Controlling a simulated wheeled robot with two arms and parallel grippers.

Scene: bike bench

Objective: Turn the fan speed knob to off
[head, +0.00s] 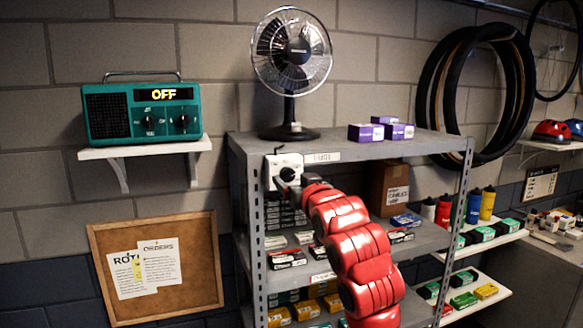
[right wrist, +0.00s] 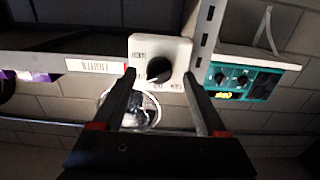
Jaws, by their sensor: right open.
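The fan speed knob (head: 288,174) is a black round knob on a white control box (head: 272,166), fixed at the top left corner of the metal shelf. In the right wrist view, which looks upside down, the knob (right wrist: 159,69) sits on its white plate (right wrist: 140,47) with small marks that I cannot read clearly. My right gripper (head: 284,187) is at the box in the head view. Its open fingers (right wrist: 159,76) frame the knob from either side, apart from it. The fan (head: 291,52) stands on the shelf top. My left gripper is out of view.
The grey shelf (head: 407,149) holds several boxes, with purple boxes (head: 383,131) on top. The shelf's upright post (right wrist: 206,38) is close beside one finger. A green radio (head: 141,110) reading OFF sits on a wall shelf at left. A corkboard (head: 191,268) hangs below it.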

